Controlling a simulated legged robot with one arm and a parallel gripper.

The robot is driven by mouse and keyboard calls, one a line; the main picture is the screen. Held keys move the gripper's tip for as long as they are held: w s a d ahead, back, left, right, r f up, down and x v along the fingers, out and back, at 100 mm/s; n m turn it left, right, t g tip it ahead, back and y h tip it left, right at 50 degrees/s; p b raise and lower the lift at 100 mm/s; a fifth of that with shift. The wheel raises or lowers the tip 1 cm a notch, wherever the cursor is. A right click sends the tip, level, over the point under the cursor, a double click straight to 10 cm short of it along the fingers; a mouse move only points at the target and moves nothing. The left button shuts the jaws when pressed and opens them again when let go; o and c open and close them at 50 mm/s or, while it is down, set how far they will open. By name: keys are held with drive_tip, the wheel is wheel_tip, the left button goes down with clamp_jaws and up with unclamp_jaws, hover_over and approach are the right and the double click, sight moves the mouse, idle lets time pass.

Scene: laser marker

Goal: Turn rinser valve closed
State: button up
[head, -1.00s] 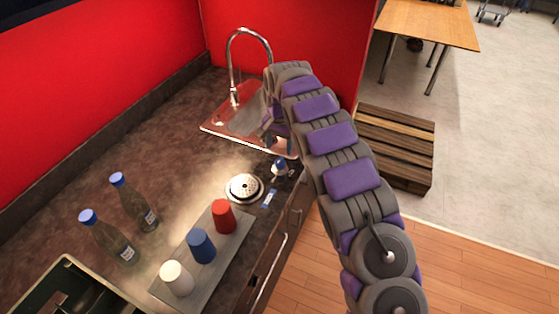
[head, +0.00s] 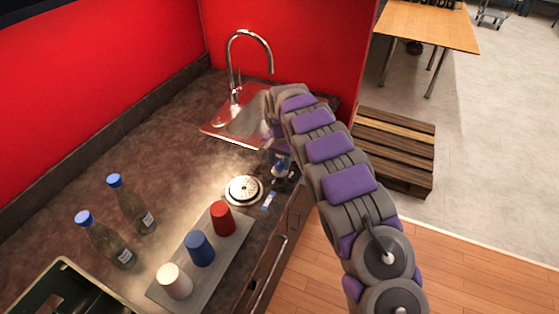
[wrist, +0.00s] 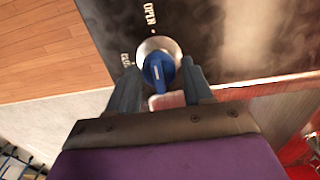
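The rinser valve (wrist: 158,68) has a blue lever on a round metal base, seen from above in the wrist view. The labels OPEN (wrist: 150,14) and a partly blurred second one (wrist: 126,60) are printed beside it. My gripper (wrist: 160,82) has its two fingers apart, one on each side of the blue lever; I cannot tell whether they touch it. In the head view the valve (head: 281,168) shows just below my gripper, which is mostly hidden by my arm. The round metal rinser (head: 243,190) is set in the counter left of the valve.
A tray (head: 160,292) with white, blue and red cups lies on the counter (head: 120,175) near the front edge. Two bottles (head: 132,205) with blue caps stand left. The sink (head: 225,128) with a tall faucet (head: 250,35) is behind my gripper.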

drive_tip(key=c, duration=0.7)
drive_tip(key=n+p, duration=0.2)
drive_tip(key=n, duration=0.1)
drive_tip(key=n+p, duration=0.1)
drive_tip(key=p, duration=0.1)
drive_tip(key=shift+r, duration=0.25)
drive_tip(key=n+p, duration=0.3)
drive_tip(key=n, duration=0.2)
drive_tip(key=n+p, duration=0.3)
drive_tip(key=n, duration=0.1)
drive_tip(key=shift+w+n, duration=0.1)
drive_tip(key=shift+n, duration=0.2)
drive_tip(key=shift+f+n+p, duration=0.1)
drive_tip(key=shift+n+p, duration=1.25)
drive_tip(key=shift+n, duration=0.75)
drive_tip(key=o, duration=1.1)
drive_tip(key=shift+f, duration=0.1)
drive_tip(key=shift+c, duration=0.2)
